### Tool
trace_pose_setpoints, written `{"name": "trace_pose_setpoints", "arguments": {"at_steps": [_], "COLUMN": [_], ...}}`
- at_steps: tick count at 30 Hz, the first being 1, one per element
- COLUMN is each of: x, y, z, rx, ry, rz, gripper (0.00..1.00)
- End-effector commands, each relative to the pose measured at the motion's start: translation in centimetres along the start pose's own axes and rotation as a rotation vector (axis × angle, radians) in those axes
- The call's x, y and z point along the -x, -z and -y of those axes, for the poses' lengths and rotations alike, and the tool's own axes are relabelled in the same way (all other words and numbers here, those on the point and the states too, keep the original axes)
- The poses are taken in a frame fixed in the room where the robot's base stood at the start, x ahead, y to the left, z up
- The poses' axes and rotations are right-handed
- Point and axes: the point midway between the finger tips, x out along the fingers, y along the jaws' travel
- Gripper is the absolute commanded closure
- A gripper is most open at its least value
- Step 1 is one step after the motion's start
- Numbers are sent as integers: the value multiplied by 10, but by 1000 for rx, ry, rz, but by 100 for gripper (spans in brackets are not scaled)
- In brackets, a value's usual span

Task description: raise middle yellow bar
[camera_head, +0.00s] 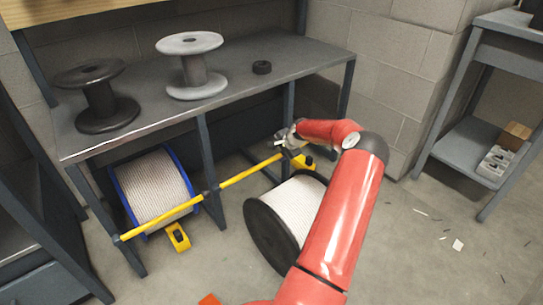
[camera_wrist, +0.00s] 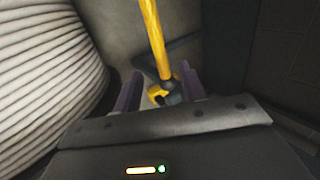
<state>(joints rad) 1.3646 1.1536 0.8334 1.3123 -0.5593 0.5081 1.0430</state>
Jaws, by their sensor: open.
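One long yellow bar (camera_head: 240,177) runs slantwise along the front of the grey bench frame, below the shelf top. It crosses in front of the blue-rimmed reel and passes a dark bench leg. My gripper (camera_head: 284,138) is at the bar's right end, partly hidden by its own red arm. In the wrist view the yellow bar (camera_wrist: 153,30) comes down from the top to a dark fitting between my two open fingers (camera_wrist: 162,90). The fingers stand on either side, with gaps showing. I cannot tell how deep the bar lies between them.
A blue-rimmed rope reel (camera_head: 154,190) and a black-rimmed rope reel (camera_head: 296,207) stand under and before the bench. Yellow pieces lie low, one by the left reel (camera_head: 178,237). Two spools and a dark ring (camera_head: 262,67) sit on the bench top (camera_head: 230,82).

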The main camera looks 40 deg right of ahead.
Motion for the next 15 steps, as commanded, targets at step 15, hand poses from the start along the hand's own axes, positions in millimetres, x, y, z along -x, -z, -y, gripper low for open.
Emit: {"name": "trace_pose_setpoints", "arguments": {"at_steps": [15], "x": [-69], "y": [-2], "z": [0], "rx": [3], "ry": [-1], "rz": [2], "gripper": [59]}}
